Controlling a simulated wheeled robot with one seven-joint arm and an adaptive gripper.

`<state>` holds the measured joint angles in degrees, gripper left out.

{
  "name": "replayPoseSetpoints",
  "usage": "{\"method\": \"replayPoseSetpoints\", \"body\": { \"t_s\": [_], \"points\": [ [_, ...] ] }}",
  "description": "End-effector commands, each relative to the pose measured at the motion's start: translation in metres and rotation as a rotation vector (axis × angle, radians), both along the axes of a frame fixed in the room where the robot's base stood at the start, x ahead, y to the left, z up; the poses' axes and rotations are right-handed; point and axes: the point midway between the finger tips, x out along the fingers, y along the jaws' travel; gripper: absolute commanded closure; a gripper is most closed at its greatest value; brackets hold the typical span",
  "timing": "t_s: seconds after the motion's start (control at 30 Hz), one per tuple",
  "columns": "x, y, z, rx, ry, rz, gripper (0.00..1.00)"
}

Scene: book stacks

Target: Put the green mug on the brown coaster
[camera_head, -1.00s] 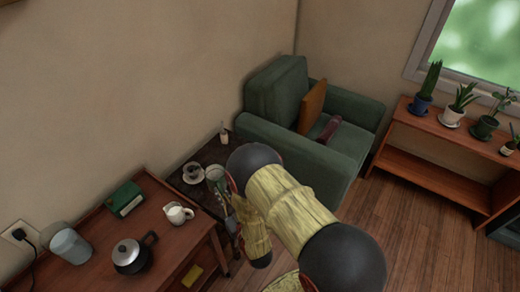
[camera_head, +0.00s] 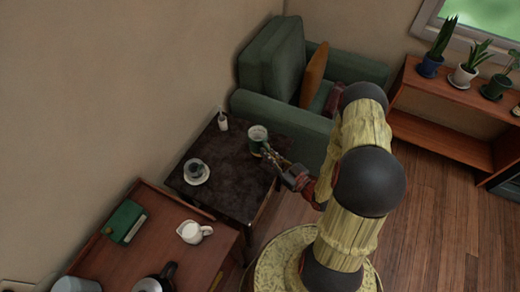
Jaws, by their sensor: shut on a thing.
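The green mug (camera_head: 258,139) is at the back right of the small dark table (camera_head: 232,186), its pale inside facing up. My gripper (camera_head: 267,151) reaches in from the right and is shut on the mug's near right side. The mug looks about upright. I cannot tell whether it touches the table top or hangs just above it. I cannot make out the brown coaster; it may be under the mug or blend into the dark top.
On the dark table, a dark cup on a white saucer (camera_head: 203,181) stands at the left and a small white pot (camera_head: 222,123) at the back. A wooden cabinet holds a white jug (camera_head: 191,232), a green box (camera_head: 123,221) and a kettle (camera_head: 152,284). A green armchair (camera_head: 272,65) stands behind.

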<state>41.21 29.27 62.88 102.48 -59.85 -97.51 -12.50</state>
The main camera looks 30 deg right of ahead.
Motion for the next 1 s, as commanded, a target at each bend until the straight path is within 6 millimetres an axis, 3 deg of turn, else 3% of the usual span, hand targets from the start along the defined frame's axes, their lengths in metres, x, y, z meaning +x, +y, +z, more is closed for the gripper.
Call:
{"method": "replayPoseSetpoints", "body": {
  "t_s": [0.1, 0.3, 0.47, 0.57, 0.9, 1.0],
  "points": [
    [-0.022, -0.015, -0.005, 0.001, 0.0, 0.036, 1.0],
    [-0.05, -0.023, -0.007, 0.0, -0.001, 0.094, 1.0],
    [-0.056, -0.025, -0.009, -0.001, -0.001, 0.114, 1.0],
    [-0.045, -0.026, -0.016, -0.003, -0.001, 0.121, 1.0],
    [0.029, -0.043, -0.05, -0.003, -0.003, 0.12, 1.0],
    [0.043, -0.046, -0.07, 0.0, 0.0, 0.118, 1.0]
  ]
}}
